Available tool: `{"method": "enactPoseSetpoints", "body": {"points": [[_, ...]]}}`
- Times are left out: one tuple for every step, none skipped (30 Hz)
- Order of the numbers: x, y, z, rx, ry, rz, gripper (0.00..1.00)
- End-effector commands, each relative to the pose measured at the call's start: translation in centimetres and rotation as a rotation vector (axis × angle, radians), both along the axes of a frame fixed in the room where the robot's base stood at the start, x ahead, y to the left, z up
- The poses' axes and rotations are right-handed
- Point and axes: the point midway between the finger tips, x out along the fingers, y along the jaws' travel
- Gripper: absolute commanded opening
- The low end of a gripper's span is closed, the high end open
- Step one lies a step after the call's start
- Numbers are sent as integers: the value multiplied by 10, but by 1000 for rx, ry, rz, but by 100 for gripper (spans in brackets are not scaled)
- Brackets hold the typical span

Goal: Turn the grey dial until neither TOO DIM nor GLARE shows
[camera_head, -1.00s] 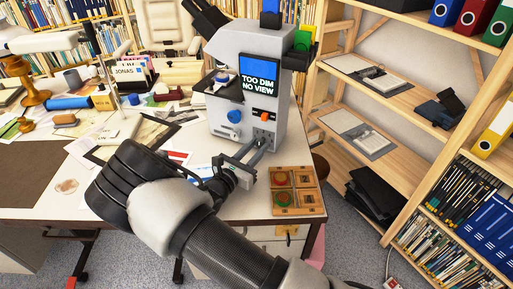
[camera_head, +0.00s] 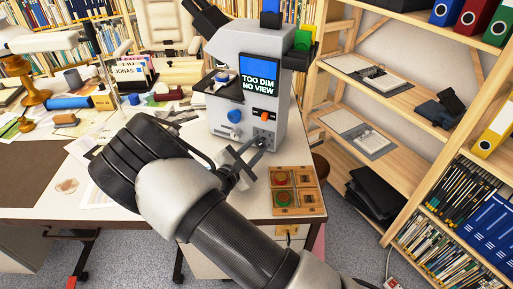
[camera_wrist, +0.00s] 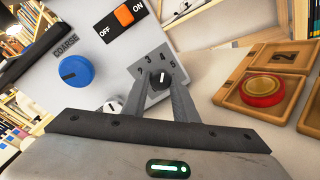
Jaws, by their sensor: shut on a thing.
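The grey microscope-like machine (camera_head: 235,95) stands on the white desk. Its screen (camera_head: 259,78) reads TOO DIM and NO VIEW. The grey dial (camera_wrist: 160,80) sits on a dark plate marked with numbers, below the orange switch. My gripper (camera_wrist: 163,78) is shut on the dial, one finger on each side of it. The dial's white pointer line is near the top, around the 3 and 4 marks. In the head view my gripper (camera_head: 260,143) reaches the machine's lower front, and the dial is mostly hidden there.
A blue knob marked COARSE (camera_wrist: 76,71) and a smaller pale knob (camera_wrist: 112,104) are left of my fingers. The orange ON/OFF switch (camera_wrist: 124,16) is above. A wooden tray (camera_head: 297,191) with round pieces lies to the right on the desk.

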Motion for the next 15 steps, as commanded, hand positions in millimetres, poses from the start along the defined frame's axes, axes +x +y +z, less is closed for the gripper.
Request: {"method": "enactPoseSetpoints", "body": {"points": [[-1,0,-1,18,-5,0,4],[0,0,-1,28,-9,0,4],[0,1,-1,40,-13,0,4],[0,1,-1,47,-16,0,4],[-1,1,-1,54,-19,0,4],[-1,1,-1,62,-21,1,4],[-1,1,-1,65,-23,0,4],[-1,1,-1,70,-24,1,4],[-1,1,-1,74,-26,1,4],[-1,0,-1,76,-27,1,4],[-1,0,-1,77,-27,0,4],[-1,1,-1,79,-27,1,4],[-1,1,-1,79,-27,1,4],[-1,1,-1,80,-28,1,4],[-1,1,-1,80,-28,1,4]]}}
